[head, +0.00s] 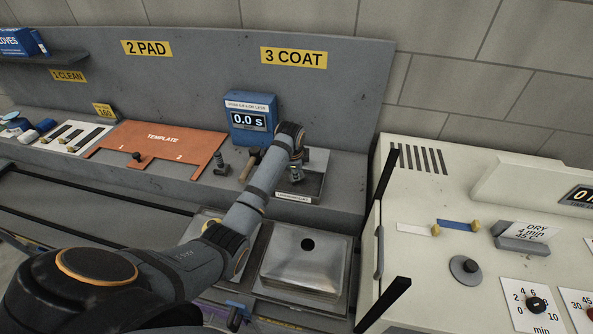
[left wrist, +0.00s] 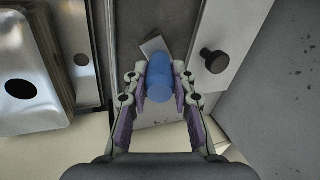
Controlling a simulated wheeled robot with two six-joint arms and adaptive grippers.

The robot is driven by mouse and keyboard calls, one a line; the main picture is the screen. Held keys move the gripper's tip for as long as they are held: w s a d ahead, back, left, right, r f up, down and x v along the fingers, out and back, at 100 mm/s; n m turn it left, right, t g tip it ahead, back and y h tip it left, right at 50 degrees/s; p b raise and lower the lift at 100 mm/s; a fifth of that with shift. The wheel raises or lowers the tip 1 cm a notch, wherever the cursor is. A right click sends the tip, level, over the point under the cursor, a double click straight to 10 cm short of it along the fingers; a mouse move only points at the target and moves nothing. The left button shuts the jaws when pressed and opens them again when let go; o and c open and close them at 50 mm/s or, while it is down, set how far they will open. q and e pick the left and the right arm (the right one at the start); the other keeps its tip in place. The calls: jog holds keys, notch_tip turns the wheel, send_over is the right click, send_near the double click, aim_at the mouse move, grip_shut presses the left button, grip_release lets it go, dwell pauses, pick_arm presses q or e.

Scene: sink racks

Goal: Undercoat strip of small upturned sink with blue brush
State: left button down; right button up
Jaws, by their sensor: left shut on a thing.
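My left gripper (head: 296,175) is over the open dark tray (head: 313,187) with a white label, below the 3 COAT sign. In the left wrist view the gripper (left wrist: 159,88) is shut on the blue brush (left wrist: 159,77). Its handle end faces the camera, and the bristles are hidden below. A metal upturned sink (head: 302,268) with a round dark drain hole lies in front of the tray. It also shows at the left of the left wrist view (left wrist: 38,40). A second metal piece (head: 204,217) is partly hidden behind my arm. My right gripper is not in view.
A blue timer (head: 249,118) reading 0.0 s stands behind the tray. A tan-handled tool (head: 250,165) is left of the tray. An orange template (head: 160,141) lies further left. A cream dryer (head: 450,185) stands close on the right.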

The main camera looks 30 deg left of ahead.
pick_arm(q)
jog(key=shift+r, duration=3.45)
